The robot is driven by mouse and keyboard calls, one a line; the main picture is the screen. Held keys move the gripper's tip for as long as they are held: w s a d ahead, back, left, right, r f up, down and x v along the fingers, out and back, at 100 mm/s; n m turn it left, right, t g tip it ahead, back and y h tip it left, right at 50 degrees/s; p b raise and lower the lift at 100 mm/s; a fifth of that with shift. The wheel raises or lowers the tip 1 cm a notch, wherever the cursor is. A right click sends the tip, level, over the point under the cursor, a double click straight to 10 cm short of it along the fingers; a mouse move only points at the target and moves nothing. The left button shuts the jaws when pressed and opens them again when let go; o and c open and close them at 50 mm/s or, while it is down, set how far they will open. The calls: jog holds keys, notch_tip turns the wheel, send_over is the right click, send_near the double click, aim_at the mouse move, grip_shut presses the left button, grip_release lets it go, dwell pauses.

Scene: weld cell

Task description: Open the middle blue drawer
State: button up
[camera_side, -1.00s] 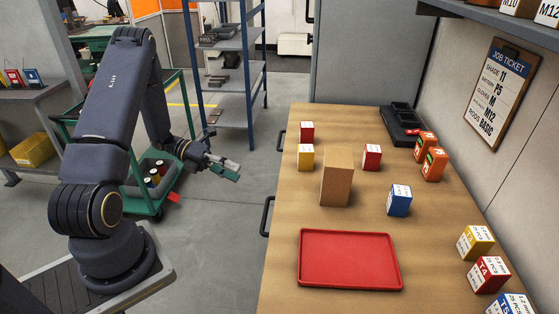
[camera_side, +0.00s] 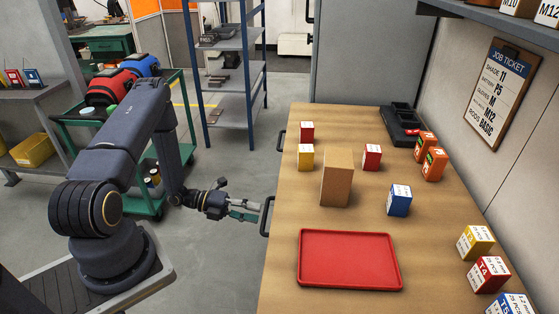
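No blue drawer front shows; the side of the workbench where the drawers would be is turned away. Two dark bar handles stick out from the bench's left edge: a far handle (camera_side: 281,140) and a near handle (camera_side: 267,216). My gripper (camera_side: 252,211) is just left of the near handle, pointing right at it, its fingertips close to the bar. The two fingers look apart, with nothing seen between them. I cannot tell whether they touch the handle.
The wooden bench top (camera_side: 285,265) carries a red tray (camera_side: 348,260), a cardboard box (camera_side: 337,178), small coloured boxes and a black organiser (camera_side: 400,125). A blue shelf rack (camera_side: 235,100) stands farther back.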

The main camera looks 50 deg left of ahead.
aim_at(266, 214)
jog(key=shift+x, duration=2.15)
jog(key=shift+c, duration=0.3)
grip_shut()
